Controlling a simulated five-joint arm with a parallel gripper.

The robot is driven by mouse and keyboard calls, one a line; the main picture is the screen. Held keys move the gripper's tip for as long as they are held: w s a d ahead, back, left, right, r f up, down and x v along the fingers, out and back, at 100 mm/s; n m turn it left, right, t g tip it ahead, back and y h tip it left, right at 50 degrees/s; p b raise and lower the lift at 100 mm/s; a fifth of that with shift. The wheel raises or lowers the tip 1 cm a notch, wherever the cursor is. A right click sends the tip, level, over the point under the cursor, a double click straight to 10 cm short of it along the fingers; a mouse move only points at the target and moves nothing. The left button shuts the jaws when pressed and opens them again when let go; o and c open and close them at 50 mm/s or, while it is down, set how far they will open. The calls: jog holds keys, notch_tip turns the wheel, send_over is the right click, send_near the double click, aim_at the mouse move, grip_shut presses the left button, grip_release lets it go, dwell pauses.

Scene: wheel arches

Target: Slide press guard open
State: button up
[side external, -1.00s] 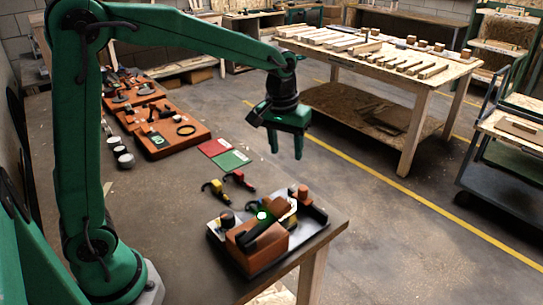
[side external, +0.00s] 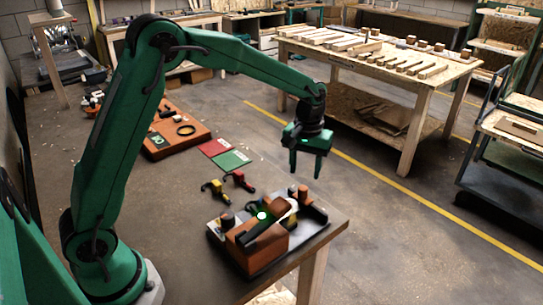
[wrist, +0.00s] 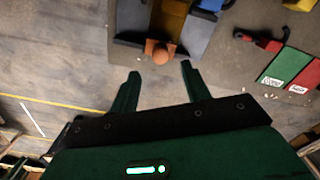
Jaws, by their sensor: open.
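The press unit sits on a dark tray (side external: 322,222) at the table's front right corner. It has an orange-brown block (side external: 256,257), a black bar and a green round spot (side external: 262,216) on top. An orange-brown knob (side external: 303,190) stands at its far right end; in the wrist view the knob (wrist: 158,50) lies just beyond and between my fingertips. I cannot tell for sure which part is the guard. My gripper (side external: 305,174) is open and empty, fingers pointing down, above the knob's end of the unit and apart from it. It also shows in the wrist view (wrist: 160,72).
Yellow (side external: 215,190) and red (side external: 239,180) clamp-like tools lie behind the unit. Red (side external: 213,147) and green (side external: 232,160) cards lie flat farther back. An orange board (side external: 178,135) lies beyond them. Open floor is right of the table.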

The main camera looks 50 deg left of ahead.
aim_at(303, 188)
jog(key=shift+f, duration=3.35)
